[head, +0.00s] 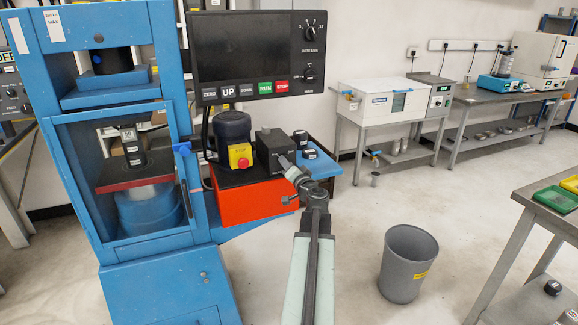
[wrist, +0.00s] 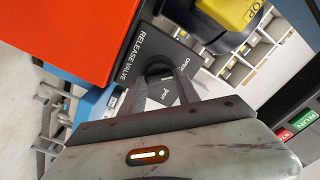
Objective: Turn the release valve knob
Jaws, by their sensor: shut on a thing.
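The release valve is a dark grey box (head: 270,150) on top of the orange-red pump housing (head: 250,203) in the head view. Its face reads "RELEASE VALVE" and "OPEN" in the wrist view. The dark round knob (wrist: 158,69) on that face shows between my fingers in the wrist view; the fingers and hand hide much of it. My gripper (head: 286,164) reaches the front of the box from the lower right. In the wrist view my gripper (wrist: 161,80) is shut on the knob, one finger on each side.
A motor with a yellow stop box (head: 240,156) stands just left of the valve. A control panel (head: 258,53) hangs above, and the blue press frame (head: 170,200) is at left. A grey bin (head: 407,263) stands on the floor at right, with open floor around it.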

